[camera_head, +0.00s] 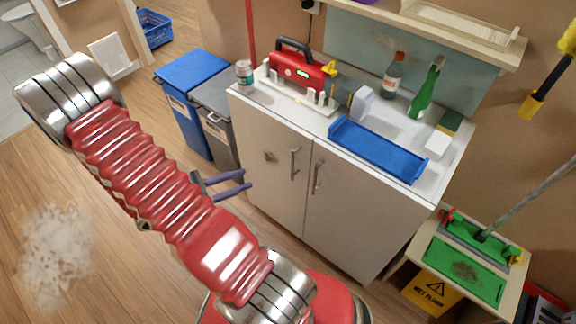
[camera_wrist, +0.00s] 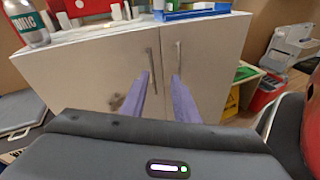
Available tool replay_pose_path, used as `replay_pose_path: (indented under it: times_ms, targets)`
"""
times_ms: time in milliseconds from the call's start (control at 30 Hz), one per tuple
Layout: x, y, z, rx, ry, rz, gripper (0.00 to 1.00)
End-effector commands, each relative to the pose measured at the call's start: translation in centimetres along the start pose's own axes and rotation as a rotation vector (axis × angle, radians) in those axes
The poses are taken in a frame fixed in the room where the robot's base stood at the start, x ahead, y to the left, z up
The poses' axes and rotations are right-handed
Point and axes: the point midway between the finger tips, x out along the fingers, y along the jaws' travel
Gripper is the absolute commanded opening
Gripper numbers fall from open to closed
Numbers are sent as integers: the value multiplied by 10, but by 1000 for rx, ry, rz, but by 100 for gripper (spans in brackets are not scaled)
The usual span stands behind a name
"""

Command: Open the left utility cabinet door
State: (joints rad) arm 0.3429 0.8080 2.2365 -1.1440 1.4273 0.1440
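The white utility cabinet has two doors, both closed. The left door (camera_head: 268,185) has a vertical metal handle (camera_head: 294,163) near its right edge and a dark smudge. In the wrist view the left door (camera_wrist: 90,72) fills the left middle, with its handle (camera_wrist: 150,65) by the left fingertip. My gripper (camera_head: 247,179) has two purple fingers, apart with nothing between them, in front of the left door in the head view. In the wrist view my gripper (camera_wrist: 161,75) points at the cabinet front, fingertips near the two handles. Contact with a handle cannot be seen.
The right door (camera_head: 365,215) has its own handle (camera_head: 317,177) close by. A blue tray (camera_head: 378,150), bottles and a red toolbox (camera_head: 298,68) stand on top. Bins (camera_head: 192,78) stand left; a small table with a green mat (camera_head: 462,268) stands right. Wooden floor lies open at left.

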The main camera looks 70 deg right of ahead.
Motion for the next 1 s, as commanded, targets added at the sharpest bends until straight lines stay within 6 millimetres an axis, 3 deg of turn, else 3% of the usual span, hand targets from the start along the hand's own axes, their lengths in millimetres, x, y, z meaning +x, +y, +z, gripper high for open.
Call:
replay_pose_path:
  times_ms: [300,500,1000]
  targets:
    - [40,-7,-44,-167,-121,110,28]
    - [55,-12,-63,-235,-158,160,28]
    - [59,-12,-66,-247,-164,171,28]
